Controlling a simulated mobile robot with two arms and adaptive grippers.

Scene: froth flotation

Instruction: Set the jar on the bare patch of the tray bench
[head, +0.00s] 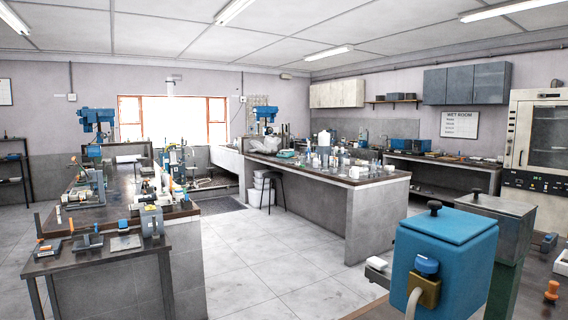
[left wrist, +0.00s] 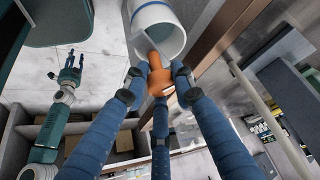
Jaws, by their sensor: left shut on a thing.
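In the left wrist view my left gripper (left wrist: 160,88) has its blue fingers closed around an orange piece (left wrist: 155,62). A white cylinder with a blue band (left wrist: 172,38) lies just beyond the fingertips, its open end facing me; it may be the jar. The orange piece overlaps its opening, and I cannot tell whether the two are joined. My right gripper (left wrist: 69,70) is at the left of that view, empty, with its fingers spread. Neither gripper shows in the head view. I cannot single out the tray bench or its bare patch.
In the head view a blue lidded box (head: 443,255) stands at front right, near an orange knob (head: 551,290). A small table (head: 105,250) with tools is at left. A long bench (head: 385,187) crowded with glassware stands mid-room. Tiled floor (head: 270,255) between them is clear.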

